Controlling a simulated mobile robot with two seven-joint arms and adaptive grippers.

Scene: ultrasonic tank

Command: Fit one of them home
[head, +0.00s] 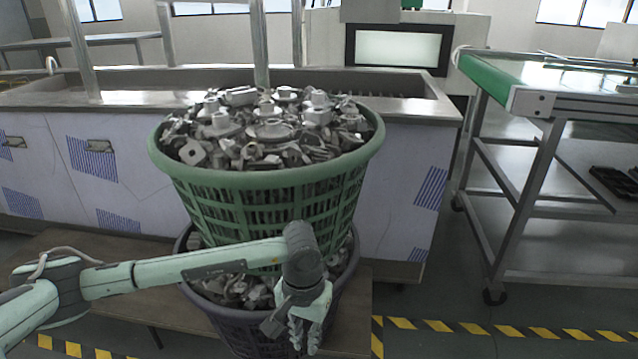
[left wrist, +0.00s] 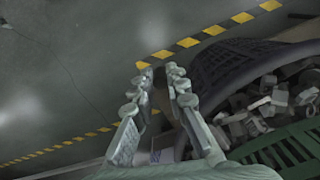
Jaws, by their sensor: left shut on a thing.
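My left gripper (head: 311,325) hangs low in front of the dark purple basket (head: 232,328). In the left wrist view my left gripper (left wrist: 159,70) has its two ribbed fingers close together with a narrow gap. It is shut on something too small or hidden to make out. The purple basket (left wrist: 205,75) is just right of the fingers there; I cannot tell whether they touch it. A green basket (head: 265,178), heaped with grey metal parts (head: 270,132), sits on top of the purple one, which also holds metal parts (left wrist: 262,108). My right gripper is out of view.
Behind the baskets is a long steel tank (head: 130,98) with white panels below. A green-edged table (head: 545,75) on wheels stands at the right. The baskets stand on a low brown platform (head: 352,300). Striped tape (head: 455,327) marks the floor, which is open at front right.

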